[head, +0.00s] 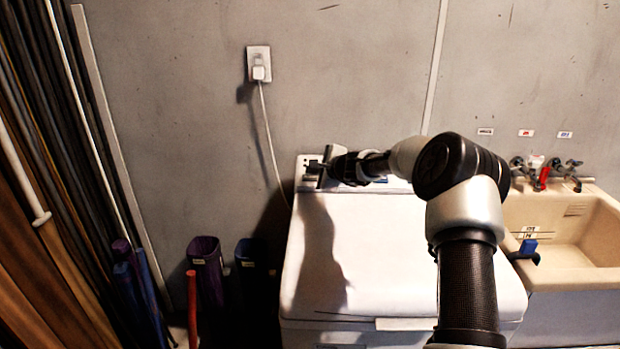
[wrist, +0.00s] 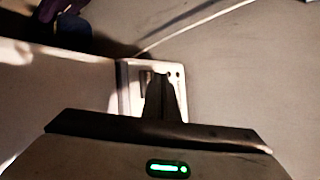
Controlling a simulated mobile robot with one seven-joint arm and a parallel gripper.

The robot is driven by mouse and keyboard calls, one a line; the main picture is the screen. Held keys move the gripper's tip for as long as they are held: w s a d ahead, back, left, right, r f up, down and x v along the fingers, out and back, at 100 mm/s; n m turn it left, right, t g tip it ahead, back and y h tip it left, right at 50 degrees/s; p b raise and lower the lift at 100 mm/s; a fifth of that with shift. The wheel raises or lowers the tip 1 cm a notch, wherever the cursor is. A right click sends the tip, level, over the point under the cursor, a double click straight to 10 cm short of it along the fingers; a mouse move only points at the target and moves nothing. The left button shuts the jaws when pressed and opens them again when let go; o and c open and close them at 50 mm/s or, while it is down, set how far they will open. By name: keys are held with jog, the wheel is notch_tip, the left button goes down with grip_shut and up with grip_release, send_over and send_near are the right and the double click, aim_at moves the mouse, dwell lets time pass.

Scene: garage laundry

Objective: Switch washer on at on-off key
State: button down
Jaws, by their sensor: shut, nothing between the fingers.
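The white washer (head: 400,255) stands against the wall with its lid down. Its control panel (head: 302,185) runs along the back edge, mostly hidden behind my arm. My gripper (head: 313,168) is at the panel's left end, pointing left. In the wrist view the shut, empty fingers (wrist: 163,98) lie over the pale panel end (wrist: 125,80), where small dark marks show beside the fingertips. I cannot tell which mark is the on-off key, or whether the fingertips touch the panel.
A plug in a wall outlet (head: 259,65) has a white cord hanging down behind the washer. A beige sink (head: 560,235) with taps (head: 545,172) stands at the right. Dark bins (head: 206,275) and long poles stand at the left. The washer lid is clear.

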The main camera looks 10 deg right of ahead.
jog(key=shift+f, duration=0.1)
jog(key=shift+w+f+b, duration=0.2)
jog(key=shift+f+b, duration=0.1)
jog(key=shift+w+d+f+b, duration=0.15)
jog(key=shift+f+b, duration=0.2)
jog(key=shift+f, duration=0.35)
dwell(1.3)
jog(key=shift+r, duration=0.1)
jog(key=shift+s+r, duration=0.35)
jog(key=shift+r, duration=0.4)
jog(key=shift+r, duration=0.3)
jog(key=shift+s+a+r+p, duration=0.1)
jog(key=shift+s+r+p, duration=0.15)
jog(key=shift+r, duration=0.45)
jog(key=shift+s+a+r+p, duration=0.15)
jog(key=shift+s+r, duration=0.2)
jog(key=shift+r, duration=0.35)
jog(key=shift+s+a+r+p, duration=0.1)
jog(key=shift+s+r+p, duration=0.15)
jog(key=shift+r, duration=0.45)
jog(key=shift+s, duration=0.1)
